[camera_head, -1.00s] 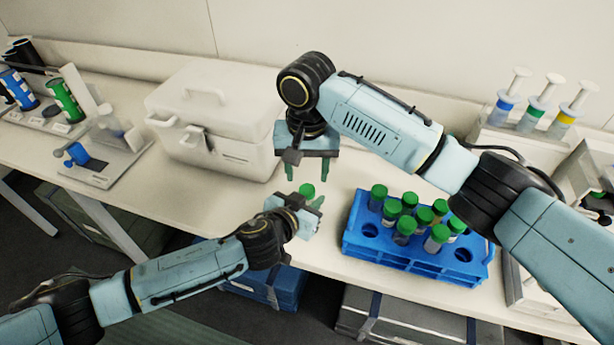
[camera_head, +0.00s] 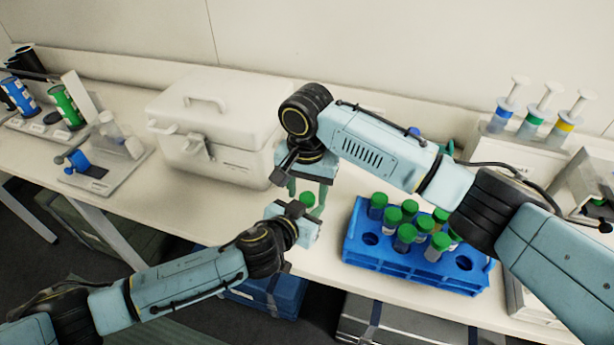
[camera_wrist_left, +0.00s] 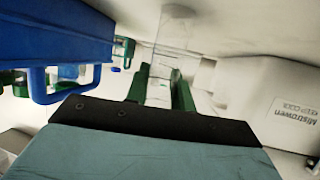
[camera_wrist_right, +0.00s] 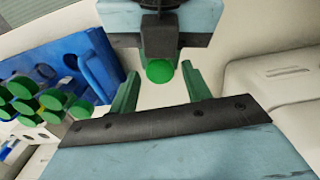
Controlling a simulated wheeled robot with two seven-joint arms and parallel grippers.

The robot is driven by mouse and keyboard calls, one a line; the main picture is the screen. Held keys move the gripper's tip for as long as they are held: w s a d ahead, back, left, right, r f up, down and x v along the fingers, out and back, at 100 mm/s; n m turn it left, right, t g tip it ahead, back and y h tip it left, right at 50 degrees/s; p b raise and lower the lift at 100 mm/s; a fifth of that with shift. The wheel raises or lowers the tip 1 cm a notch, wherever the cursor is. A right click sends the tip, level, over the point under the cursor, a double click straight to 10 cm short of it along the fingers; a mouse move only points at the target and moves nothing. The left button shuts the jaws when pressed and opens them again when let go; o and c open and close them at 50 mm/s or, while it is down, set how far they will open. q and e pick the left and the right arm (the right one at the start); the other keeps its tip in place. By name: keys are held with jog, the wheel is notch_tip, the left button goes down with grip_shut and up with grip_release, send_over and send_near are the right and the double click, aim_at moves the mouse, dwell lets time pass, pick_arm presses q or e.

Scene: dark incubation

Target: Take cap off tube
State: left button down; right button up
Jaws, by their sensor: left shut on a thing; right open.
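The held tube's green cap (camera_head: 307,199) shows above my left gripper (camera_head: 312,212) in the head view. My left gripper is shut on the tube; the clear tube body (camera_wrist_left: 160,92) shows between its green fingers in the left wrist view. My right gripper (camera_head: 307,200) points down from above, its green fingers apart on either side of the cap. In the right wrist view the cap (camera_wrist_right: 160,70) lies between and slightly beyond the open fingertips (camera_wrist_right: 163,82). Whether a finger touches the cap I cannot tell.
A blue rack (camera_head: 385,266) holding several green-capped tubes stands to the right. A white lidded box (camera_head: 215,120) stands behind to the left. Syringe-like holders (camera_head: 530,118) stand at the back right. The table's front edge runs below my left gripper.

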jog(key=shift+f, duration=0.4)
jog(key=c, duration=1)
jog(key=shift+n, duration=1.7)
jog(key=shift+c, duration=0.2)
jog(key=o, duration=1.1)
jog(key=shift+r, duration=0.1)
